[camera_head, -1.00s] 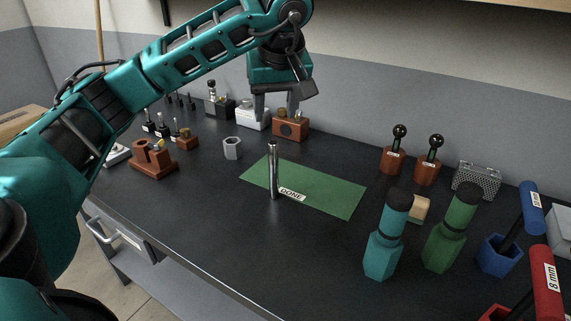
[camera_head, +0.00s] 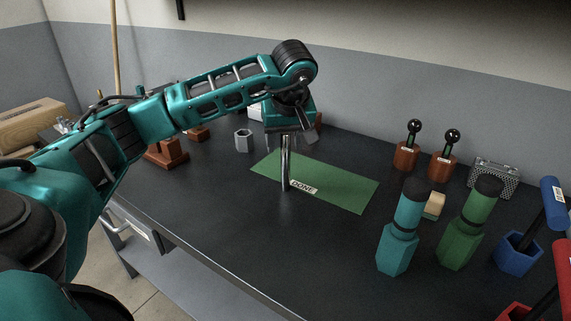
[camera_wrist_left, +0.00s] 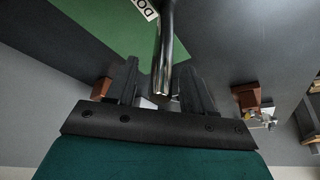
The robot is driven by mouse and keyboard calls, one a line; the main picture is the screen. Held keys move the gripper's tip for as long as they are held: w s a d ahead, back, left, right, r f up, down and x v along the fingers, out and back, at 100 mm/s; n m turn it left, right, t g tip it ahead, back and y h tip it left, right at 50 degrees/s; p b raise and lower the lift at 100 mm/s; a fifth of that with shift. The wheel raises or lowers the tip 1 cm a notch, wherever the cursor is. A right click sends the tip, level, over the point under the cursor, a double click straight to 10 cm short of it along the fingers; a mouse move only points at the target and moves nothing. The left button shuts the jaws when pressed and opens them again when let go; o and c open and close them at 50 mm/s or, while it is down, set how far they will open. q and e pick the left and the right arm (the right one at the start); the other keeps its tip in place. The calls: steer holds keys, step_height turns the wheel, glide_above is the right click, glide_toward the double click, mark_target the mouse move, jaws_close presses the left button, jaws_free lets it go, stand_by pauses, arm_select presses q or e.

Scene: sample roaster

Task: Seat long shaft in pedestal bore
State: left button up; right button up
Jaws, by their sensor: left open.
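The long shaft (camera_head: 286,172) is a shiny metal rod standing upright at the near edge of the green DONE mat. My left gripper (camera_head: 289,136) is directly above it, pointing down, with its fingers mostly hidden in the head view. In the left wrist view, the shaft (camera_wrist_left: 163,62) passes between the open fingers of my left gripper (camera_wrist_left: 160,88), with its end near the palm. A brown stepped block (camera_head: 166,158), possibly the pedestal, stands at the left, partly hidden by my arm. My right gripper is not in view.
The green mat (camera_head: 340,190) is otherwise bare. A grey hex nut (camera_head: 243,140) stands left of it. A teal bottle (camera_head: 400,240), a green bottle (camera_head: 465,230) and brown holders with black knobs (camera_head: 407,155) stand to the right. The front middle of the bench is clear.

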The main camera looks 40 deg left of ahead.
arm_select(q)
steer(key=shift+c, duration=0.4)
jaws_close()
stand_by(1.0)
